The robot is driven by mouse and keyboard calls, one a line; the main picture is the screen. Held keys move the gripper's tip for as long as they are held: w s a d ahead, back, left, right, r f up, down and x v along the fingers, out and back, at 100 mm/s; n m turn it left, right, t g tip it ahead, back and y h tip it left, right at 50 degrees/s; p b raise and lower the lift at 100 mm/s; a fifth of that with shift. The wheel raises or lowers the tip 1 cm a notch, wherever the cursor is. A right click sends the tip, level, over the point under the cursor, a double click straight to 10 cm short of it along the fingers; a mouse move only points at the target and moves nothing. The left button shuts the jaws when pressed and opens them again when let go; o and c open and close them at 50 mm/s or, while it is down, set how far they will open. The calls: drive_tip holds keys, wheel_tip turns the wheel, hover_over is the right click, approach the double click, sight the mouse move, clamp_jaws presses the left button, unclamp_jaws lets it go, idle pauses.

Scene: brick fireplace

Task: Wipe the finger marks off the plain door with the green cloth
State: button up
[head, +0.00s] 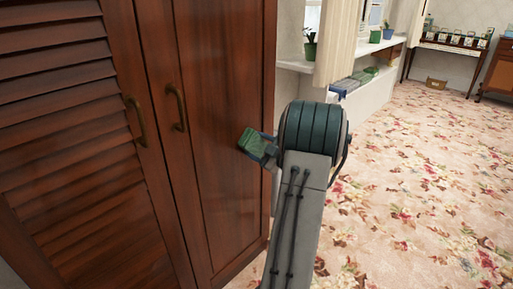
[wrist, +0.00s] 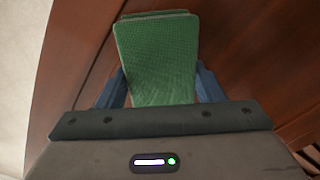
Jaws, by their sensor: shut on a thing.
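The plain door (head: 222,110) is a smooth dark reddish wood panel with a brass handle (head: 177,107) on its left side. It also shows behind the cloth in the wrist view (wrist: 240,60). The green cloth (head: 252,142) is a folded pad held in front of the right part of the door. My gripper (head: 262,146) is shut on it, with blue fingers on both sides in the wrist view (wrist: 160,88). I cannot tell whether the cloth touches the door. I make out no finger marks; the cloth and my arm hide part of the door's right edge.
A slatted door (head: 70,130) with its own handle stands left of the plain door. A windowsill (head: 385,47) with potted plants and a pale curtain (head: 338,40) are at the back. A dark table (head: 447,47) stands far right. The floral carpet (head: 420,180) is clear on the right.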

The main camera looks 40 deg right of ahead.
sight(227, 155)
drive_tip(key=shift+a+b, duration=0.6)
drive_tip(key=shift+a, duration=1.65)
drive_tip(key=shift+s+a+b, duration=0.25)
drive_tip(key=shift+a+b, duration=0.2)
drive_tip(key=shift+a, duration=1.1)
drive_tip(key=shift+s+a+b, duration=0.2)
drive_tip(key=shift+a+b, duration=0.25)
drive_tip(key=shift+a, duration=1.1)
drive_tip(key=shift+d, duration=0.1)
drive_tip(key=s, duration=0.6)
drive_tip(key=shift+d, duration=0.2)
drive_tip(key=shift+s, duration=0.15)
drive_tip(key=shift+s+d+b, duration=0.1)
drive_tip(key=shift+s+b, duration=0.25)
drive_tip(key=shift+s, duration=1.05)
